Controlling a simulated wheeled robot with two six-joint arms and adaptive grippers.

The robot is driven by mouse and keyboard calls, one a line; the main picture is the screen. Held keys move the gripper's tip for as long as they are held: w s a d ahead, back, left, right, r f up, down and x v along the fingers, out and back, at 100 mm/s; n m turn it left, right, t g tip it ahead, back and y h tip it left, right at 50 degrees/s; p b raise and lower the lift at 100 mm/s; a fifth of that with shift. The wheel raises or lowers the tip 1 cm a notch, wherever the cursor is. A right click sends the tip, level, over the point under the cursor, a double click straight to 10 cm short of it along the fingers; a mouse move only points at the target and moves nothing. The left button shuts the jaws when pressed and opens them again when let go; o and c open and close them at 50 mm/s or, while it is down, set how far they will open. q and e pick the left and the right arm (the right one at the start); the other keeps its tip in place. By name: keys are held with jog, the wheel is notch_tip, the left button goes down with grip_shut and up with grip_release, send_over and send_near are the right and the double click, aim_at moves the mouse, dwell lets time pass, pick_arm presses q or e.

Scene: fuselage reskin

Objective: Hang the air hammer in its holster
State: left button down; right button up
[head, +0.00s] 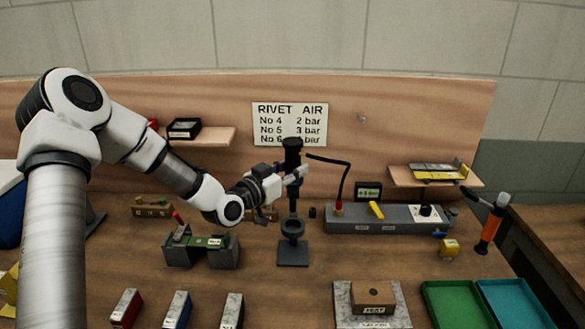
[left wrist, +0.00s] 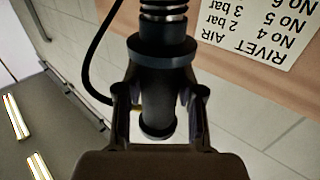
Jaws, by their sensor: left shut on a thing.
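The air hammer (head: 292,150) is a black upright cylinder at the middle of the head view. My left gripper (head: 297,174) is shut on it. In the left wrist view, its dark body (left wrist: 158,95) sits between both fingers, with a wide collar and a ribbed spring above them in the picture. A black hose runs from it to the right. The holster (head: 292,228) is a black ring on a stand with a square base, below the hammer in the picture. I cannot tell whether the hammer's lower end touches the ring. My right gripper is not in view.
A grey air manifold (head: 385,219) stands to the right, joined to the hose. A green-topped fixture (head: 203,246) stands left of the holster. The rivet sign (head: 290,122) is behind the hammer.

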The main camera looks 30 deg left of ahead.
aim_at(292, 211)
pick_arm(q)
notch_tip(292, 211, down, 13)
jog(key=b, duration=1)
jog(key=shift+w+f+b, duration=0.1)
jog(key=shift+f+b, duration=0.1)
jog(key=shift+b, duration=0.15)
jog(key=c, duration=0.6)
grip_release()
jog(key=shift+r, duration=0.1)
jog(key=shift+c, duration=0.2)
jog(key=shift+s, duration=0.35)
jog(key=s, duration=0.7)
jog(key=shift+a, duration=0.4)
